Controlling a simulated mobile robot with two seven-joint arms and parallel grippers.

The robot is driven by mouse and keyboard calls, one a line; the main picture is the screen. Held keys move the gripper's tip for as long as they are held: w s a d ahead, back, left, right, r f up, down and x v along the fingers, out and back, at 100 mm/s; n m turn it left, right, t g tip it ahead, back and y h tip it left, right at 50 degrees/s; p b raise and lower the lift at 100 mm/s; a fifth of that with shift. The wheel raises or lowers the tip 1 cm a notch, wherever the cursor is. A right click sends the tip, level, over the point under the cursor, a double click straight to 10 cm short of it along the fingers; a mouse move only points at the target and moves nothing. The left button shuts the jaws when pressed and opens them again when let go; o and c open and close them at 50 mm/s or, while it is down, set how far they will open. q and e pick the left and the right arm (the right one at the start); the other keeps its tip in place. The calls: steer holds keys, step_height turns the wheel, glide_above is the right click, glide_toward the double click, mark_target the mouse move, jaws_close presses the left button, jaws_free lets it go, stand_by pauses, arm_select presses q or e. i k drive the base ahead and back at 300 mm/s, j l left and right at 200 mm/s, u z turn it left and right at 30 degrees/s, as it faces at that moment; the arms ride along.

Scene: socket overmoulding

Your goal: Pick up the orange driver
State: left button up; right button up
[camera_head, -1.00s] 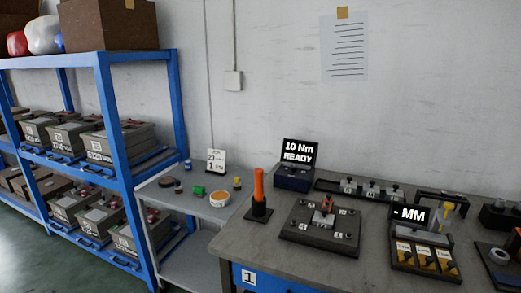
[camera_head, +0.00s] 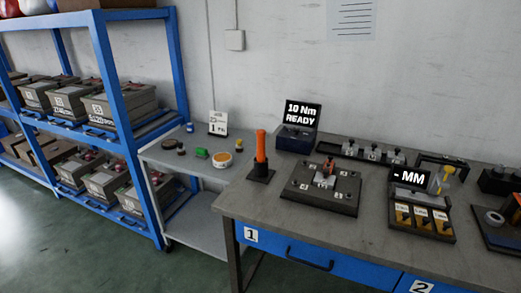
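The orange driver (camera_head: 261,147) stands upright in a small black holder (camera_head: 260,173) at the left end of the grey workbench (camera_head: 290,219). A dark fixture plate (camera_head: 320,186) with a small red-topped part in its middle lies to the right of the driver. Behind them is a black box whose display (camera_head: 303,115) reads "10 Nm READY". Neither of my grippers shows in the view.
A grey side cart (camera_head: 197,163) with small parts and an orange-filled bowl (camera_head: 222,159) stands left of the bench. A blue shelf rack (camera_head: 119,122) with several grey boxes is farther left. A "- MM" display (camera_head: 410,178) stands on the bench at right.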

mark_target(260, 134)
steer(key=i+j, duration=0.2)
steer(key=j, duration=0.2)
steer(key=i+j+z, duration=0.1)
steer(key=i+j, duration=0.3)
steer(key=j, duration=0.35)
steer(key=i+j+z, duration=0.1)
steer(key=j, duration=0.3)
steer(key=i, duration=0.1)
